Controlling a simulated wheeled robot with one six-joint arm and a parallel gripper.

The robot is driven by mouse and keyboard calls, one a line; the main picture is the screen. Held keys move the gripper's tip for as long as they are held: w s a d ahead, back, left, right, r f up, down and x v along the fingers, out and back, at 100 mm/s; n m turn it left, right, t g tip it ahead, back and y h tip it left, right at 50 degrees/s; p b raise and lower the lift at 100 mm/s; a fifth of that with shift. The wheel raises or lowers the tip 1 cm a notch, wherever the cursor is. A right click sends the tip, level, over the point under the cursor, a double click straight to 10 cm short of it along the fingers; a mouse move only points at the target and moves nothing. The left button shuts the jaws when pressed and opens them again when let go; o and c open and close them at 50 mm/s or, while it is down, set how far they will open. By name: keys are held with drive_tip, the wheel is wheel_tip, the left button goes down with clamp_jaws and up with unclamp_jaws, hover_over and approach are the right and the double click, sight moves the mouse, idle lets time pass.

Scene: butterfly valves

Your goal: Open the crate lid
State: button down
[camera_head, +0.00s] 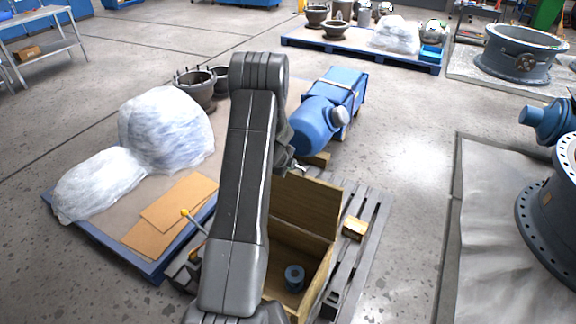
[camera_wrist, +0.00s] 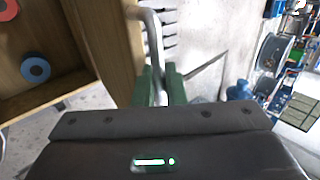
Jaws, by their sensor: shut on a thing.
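The wooden crate (camera_head: 322,268) stands on a grey slatted pallet in the head view, its inside showing. Its lid (camera_head: 308,207) stands raised at the crate's far side. In the wrist view the lid (camera_wrist: 106,40) is seen edge-on, with a bent metal handle (camera_wrist: 153,38) beside it. The green fingers of my gripper (camera_wrist: 160,80) are closed around the lower part of this handle. In the head view my arm hides most of the gripper and the crate's left part. A blue ring-shaped part (camera_head: 294,275) lies inside the crate; it also shows in the wrist view (camera_wrist: 36,70).
A blue motor-like machine (camera_head: 318,124) stands just beyond the lid. A small wooden box (camera_head: 354,228) sits on the pallet (camera_head: 366,250), right of the crate. Plastic-wrapped bundles (camera_head: 165,128) and cardboard sheets lie at left. Clear floor lies right of the pallet.

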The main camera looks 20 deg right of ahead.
drive_tip(key=shift+w+d, duration=0.1)
drive_tip(key=shift+d, duration=0.05)
idle(0.3)
drive_tip(key=c, duration=1.6)
unclamp_jaws()
